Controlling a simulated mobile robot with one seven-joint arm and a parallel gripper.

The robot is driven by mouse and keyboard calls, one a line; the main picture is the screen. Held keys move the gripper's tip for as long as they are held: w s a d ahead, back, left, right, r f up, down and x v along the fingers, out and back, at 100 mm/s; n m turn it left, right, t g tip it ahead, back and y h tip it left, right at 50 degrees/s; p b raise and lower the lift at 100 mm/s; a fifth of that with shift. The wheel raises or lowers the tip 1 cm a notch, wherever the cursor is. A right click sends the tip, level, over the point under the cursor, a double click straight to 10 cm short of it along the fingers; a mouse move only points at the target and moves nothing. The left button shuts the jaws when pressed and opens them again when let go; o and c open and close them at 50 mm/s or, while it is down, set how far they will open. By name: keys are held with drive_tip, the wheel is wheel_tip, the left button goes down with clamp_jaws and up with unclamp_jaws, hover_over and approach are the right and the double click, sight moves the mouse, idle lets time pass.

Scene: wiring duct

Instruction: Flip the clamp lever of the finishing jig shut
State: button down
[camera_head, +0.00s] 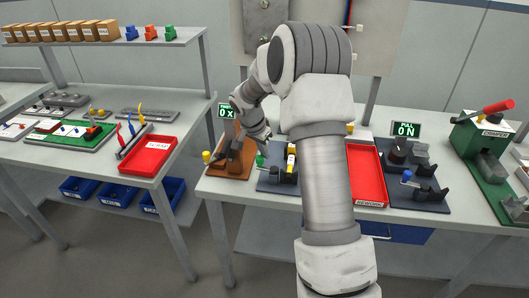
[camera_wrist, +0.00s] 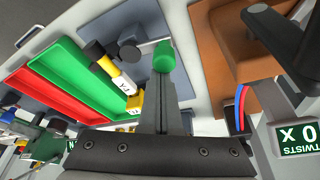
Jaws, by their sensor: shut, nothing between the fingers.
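A lever with a green knob (camera_wrist: 163,57) stands on a blue-grey jig plate (camera_wrist: 205,20) in the wrist view. Its metal rod runs left to a dark round post (camera_wrist: 130,54). In the head view the green knob (camera_head: 260,160) is just below my gripper (camera_head: 264,138), on the jig plate (camera_head: 268,184). No label on this jig is readable.
A brown jig (camera_head: 232,172) with a yellow knob and a "0 X" sign (camera_head: 227,112) stands left. A red tray (camera_head: 366,172) and another dark jig (camera_head: 430,195) with a blue knob lie right. A green crimper (camera_head: 478,142) stands far right.

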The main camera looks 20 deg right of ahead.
sight(261, 160)
drive_tip(key=shift+s+a+f+n+t+b, duration=0.1)
drive_tip(key=shift+s+a+n+t+b, duration=0.1)
drive_tip(key=shift+n+b, duration=0.25)
drive_tip(key=shift+s+a+n+t+b, duration=0.1)
drive_tip(key=shift+a+n+b, duration=0.1)
drive_tip(key=shift+n, duration=0.45)
drive_tip(key=n, duration=0.1)
drive_tip(key=s+n+y, duration=0.1)
drive_tip(key=n, duration=0.1)
drive_tip(key=shift+a+n+t, duration=0.3)
drive_tip(key=shift+a+t, duration=0.1)
drive_tip(key=n, duration=0.1)
drive_tip(key=s+n+y+p, duration=0.1)
drive_tip(key=shift+a+r+n, duration=0.15)
drive_tip(key=shift+r+n, duration=0.05)
drive_tip(key=shift+n, duration=0.1)
drive_tip(key=n+p, duration=0.1)
drive_tip(key=s+n+y+p, duration=0.1)
drive_tip(key=n, duration=0.1)
drive_tip(key=shift+s+a+f+t, duration=0.15)
drive_tip(key=shift+a+t, duration=0.05)
drive_tip(key=shift+t, duration=0.1)
drive_tip(key=shift+s, duration=0.1)
